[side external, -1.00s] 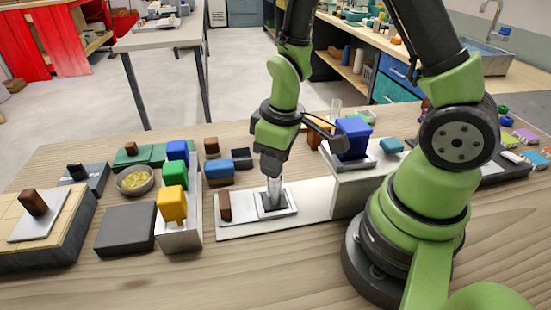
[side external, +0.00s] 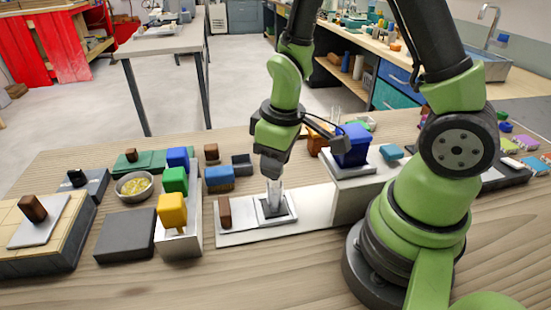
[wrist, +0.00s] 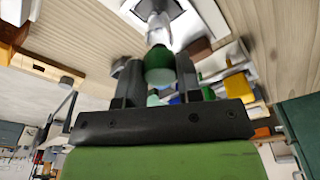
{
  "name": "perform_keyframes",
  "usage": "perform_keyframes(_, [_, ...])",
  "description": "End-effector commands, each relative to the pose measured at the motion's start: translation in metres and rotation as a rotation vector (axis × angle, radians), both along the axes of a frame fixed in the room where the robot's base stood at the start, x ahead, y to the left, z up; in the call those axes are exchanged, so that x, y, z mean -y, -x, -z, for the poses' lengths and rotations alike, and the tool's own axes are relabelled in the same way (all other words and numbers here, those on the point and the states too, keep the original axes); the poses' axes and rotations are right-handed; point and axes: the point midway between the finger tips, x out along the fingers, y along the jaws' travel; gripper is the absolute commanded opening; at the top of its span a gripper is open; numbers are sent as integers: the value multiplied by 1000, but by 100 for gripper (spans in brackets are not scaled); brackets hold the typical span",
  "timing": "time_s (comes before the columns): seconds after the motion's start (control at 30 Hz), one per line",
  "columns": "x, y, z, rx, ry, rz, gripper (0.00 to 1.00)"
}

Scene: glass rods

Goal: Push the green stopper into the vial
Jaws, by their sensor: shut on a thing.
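A clear glass vial (side external: 274,191) stands upright in a grey holder on a white plate. It also shows at the top of the wrist view (wrist: 160,30). The green stopper (wrist: 159,72) is a rounded plug, seen between the two dark fingers in the wrist view, in line with the vial mouth. My gripper (wrist: 157,74) is shut on the stopper, pointing down right over the vial in the side view (side external: 272,176). The fingers hide the stopper in the side view. I cannot tell how deep it sits in the vial.
A brown block (side external: 224,212) stands just left of the vial. Further left, yellow (side external: 172,210), green (side external: 175,180) and blue (side external: 178,158) blocks stand in a row. A larger blue block (side external: 351,147) sits on a raised white stand to the right.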

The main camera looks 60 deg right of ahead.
Motion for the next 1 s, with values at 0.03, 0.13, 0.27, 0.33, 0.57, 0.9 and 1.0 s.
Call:
perform_keyframes(0.03, [0, 0, 0, 0, 0, 0, 11])
perform_keyframes(0.13, [0, 0, 0, 0, 0, 0, 11])
perform_keyframes(0.27, [0, 0, 1, 0, -2, 1, 11])
perform_keyframes(0.33, [-1, 0, 3, -1, -4, 0, 11])
perform_keyframes(0.57, [-1, 0, 7, 0, -8, -1, 11])
perform_keyframes(0.9, [-1, -1, 14, 1, -8, -2, 11])
perform_keyframes(1.0, [-1, 0, 16, 0, -8, -1, 11])
